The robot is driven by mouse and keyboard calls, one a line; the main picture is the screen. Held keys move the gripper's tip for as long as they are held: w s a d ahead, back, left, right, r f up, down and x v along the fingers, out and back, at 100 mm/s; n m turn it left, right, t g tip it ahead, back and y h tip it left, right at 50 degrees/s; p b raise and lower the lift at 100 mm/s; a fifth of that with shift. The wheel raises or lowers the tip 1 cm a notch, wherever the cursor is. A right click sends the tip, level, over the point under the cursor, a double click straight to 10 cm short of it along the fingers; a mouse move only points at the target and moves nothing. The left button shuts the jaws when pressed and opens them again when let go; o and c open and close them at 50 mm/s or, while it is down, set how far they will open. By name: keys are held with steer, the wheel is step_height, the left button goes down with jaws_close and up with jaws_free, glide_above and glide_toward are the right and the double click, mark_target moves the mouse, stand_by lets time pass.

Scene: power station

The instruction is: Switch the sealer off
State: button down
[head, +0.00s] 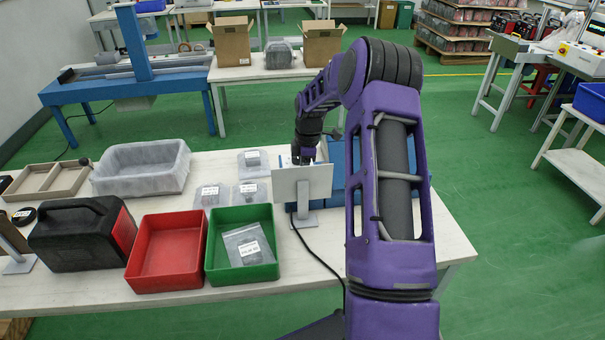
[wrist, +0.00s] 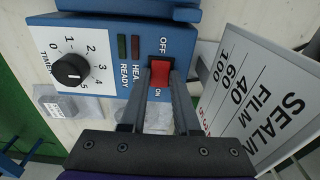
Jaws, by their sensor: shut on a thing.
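The sealer is a blue unit (wrist: 110,32) on the white table; part of its blue body also shows in the head view (head: 338,152), beside my arm. Its face carries a black timer knob (wrist: 71,70), a dark green and a dark red indicator, and a red switch (wrist: 160,73) between the labels OFF and ON. My gripper (wrist: 161,80) is at the switch, its fingertips closed on either side of the red part. In the head view my gripper (head: 303,156) is partly hidden behind a white panel. I cannot tell which way the switch is tipped.
The sealing film sign (wrist: 262,100) stands close at the right of my fingers; its blank back (head: 302,184) faces the head camera. A green tray (head: 242,276) with a bag, a red tray (head: 166,250) and a black canister (head: 75,240) occupy the table's left. A cable hangs over the front edge.

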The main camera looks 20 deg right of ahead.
steer(key=shift+a, duration=0.1)
steer(key=c, duration=0.6)
jaws_free()
steer(key=shift+c, duration=0.2)
step_height(320, 180, up, 17)
steer(key=d, duration=0.1)
steer(key=shift+s+d+r+p, duration=0.15)
steer(key=shift+s+r+p, duration=0.05)
steer(key=shift+p, duration=0.25)
